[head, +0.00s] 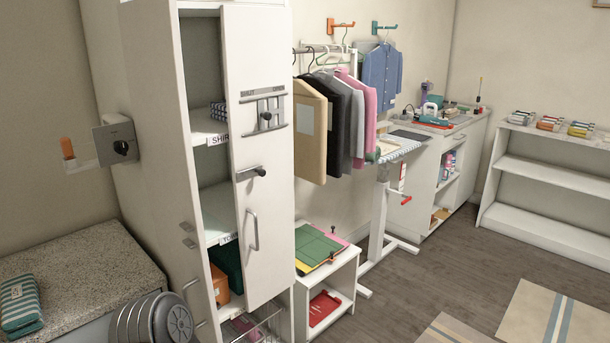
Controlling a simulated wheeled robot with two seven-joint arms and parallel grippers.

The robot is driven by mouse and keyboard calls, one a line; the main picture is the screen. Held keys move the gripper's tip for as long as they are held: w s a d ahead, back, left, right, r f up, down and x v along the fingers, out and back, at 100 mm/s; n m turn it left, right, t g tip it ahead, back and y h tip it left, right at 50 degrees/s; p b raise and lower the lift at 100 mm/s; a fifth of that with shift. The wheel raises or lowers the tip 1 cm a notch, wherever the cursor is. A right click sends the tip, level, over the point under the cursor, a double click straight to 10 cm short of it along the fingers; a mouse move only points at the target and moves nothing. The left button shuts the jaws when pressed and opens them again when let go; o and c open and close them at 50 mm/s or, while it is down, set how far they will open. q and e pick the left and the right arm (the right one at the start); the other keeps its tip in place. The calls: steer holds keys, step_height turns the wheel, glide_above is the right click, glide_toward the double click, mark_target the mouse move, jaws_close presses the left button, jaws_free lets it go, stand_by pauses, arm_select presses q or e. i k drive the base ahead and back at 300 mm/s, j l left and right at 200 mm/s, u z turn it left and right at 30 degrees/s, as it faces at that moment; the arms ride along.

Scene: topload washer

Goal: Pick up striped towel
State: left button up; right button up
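A folded towel with teal and white stripes (20,304) lies on the speckled grey countertop (85,262) at the lower left. A small light label patch shows on its top. The picture's left edge is close beside it. Neither of my grippers shows in the head view, so I cannot see where they are or whether they hold anything.
A tall white cabinet (150,160) with its door (258,150) ajar stands right of the counter. A grey ribbed round object (152,320) is at the counter's front. Further right are hanging clothes (335,120), a low white table (330,280) and open floor (430,285).

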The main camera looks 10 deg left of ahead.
mark_target(22, 314)
steer(key=u, duration=2.05)
steer(key=l, duration=0.5)
steer(key=i+l+z, duration=0.1)
steer(key=l, duration=0.4)
steer(key=i+l, duration=0.1)
steer(key=l, duration=0.4)
steer(key=i+l+z, duration=0.1)
steer(key=l, duration=0.4)
